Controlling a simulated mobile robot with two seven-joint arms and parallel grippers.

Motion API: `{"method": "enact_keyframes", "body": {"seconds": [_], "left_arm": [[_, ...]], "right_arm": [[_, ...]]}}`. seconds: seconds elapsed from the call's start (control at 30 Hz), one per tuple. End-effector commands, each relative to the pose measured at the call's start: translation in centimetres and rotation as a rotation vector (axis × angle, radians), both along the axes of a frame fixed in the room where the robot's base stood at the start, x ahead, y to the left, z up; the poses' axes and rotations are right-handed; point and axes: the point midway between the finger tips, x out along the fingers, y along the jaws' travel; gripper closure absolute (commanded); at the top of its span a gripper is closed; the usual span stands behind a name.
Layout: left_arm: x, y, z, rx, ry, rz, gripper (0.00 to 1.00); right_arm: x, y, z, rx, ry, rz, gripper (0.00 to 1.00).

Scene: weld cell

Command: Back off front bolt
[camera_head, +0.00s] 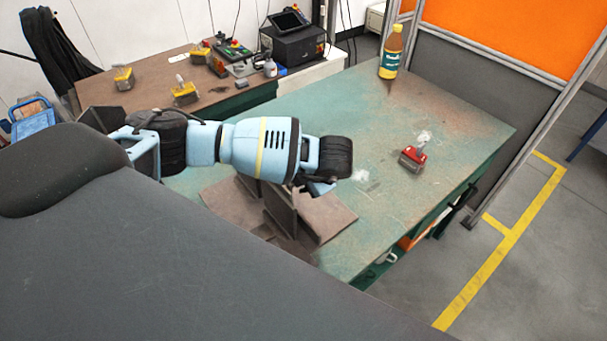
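A brown steel workpiece (334,214) with upright plates lies on the green table, in the middle of the picture. My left arm comes in from the left and reaches across above it. My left gripper (322,187) is at the black end of the arm, over the right part of the workpiece. The wrist hides its fingers, so I cannot see whether it is open or shut, or whether it holds anything. I cannot make out a front bolt; the arm covers part of the workpiece. My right gripper is not in view.
The green table (455,120) is mostly clear on the right. A red-and-grey tool (412,158) lies there, and a yellow bottle (391,52) stands at the back. A brown side table (140,92) carries several yellow-and-grey blocks. An orange-and-grey partition (500,75) stands behind at right.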

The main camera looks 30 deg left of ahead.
Motion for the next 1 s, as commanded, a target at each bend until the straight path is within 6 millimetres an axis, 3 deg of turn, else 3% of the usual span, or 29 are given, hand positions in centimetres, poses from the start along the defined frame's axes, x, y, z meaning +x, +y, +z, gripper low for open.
{"method": "enact_keyframes", "body": {"seconds": [0.33, 1.0], "left_arm": [[0.0, -0.2, 0.4, -0.002, -0.002, 0.0, 0.56], [-1.0, -2.5, 4.0, -0.001, -0.001, 0.0, 0.56]], "right_arm": [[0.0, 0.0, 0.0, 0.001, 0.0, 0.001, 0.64], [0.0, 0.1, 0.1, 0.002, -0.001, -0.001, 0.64]]}}
